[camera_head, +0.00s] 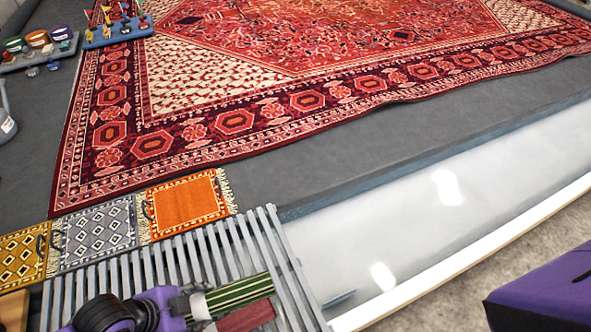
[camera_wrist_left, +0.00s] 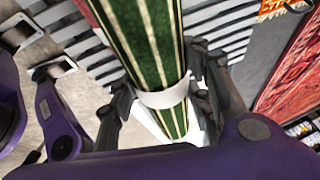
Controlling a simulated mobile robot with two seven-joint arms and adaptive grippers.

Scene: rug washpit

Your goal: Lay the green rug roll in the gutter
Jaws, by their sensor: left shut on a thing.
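The green rug roll (camera_head: 240,292) has cream and dark stripes. It lies across the front of the head view, over the grey slatted rack (camera_head: 290,270); I cannot tell whether it touches the slats. My left gripper (camera_head: 198,305) is shut on it. In the left wrist view the green roll (camera_wrist_left: 150,40) runs between the fingers of my left gripper (camera_wrist_left: 165,97), which close around its white band (camera_wrist_left: 165,96). A long pale, glossy trough (camera_head: 430,215), perhaps the gutter, runs to the right of the rack. My right gripper is not in view.
A dark red roll (camera_head: 245,318) lies beside the green one. Small orange (camera_head: 187,205), grey (camera_head: 98,235) and yellow (camera_head: 22,255) rugs lie behind the rack. A large red patterned rug (camera_head: 230,125) covers the floor beyond.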

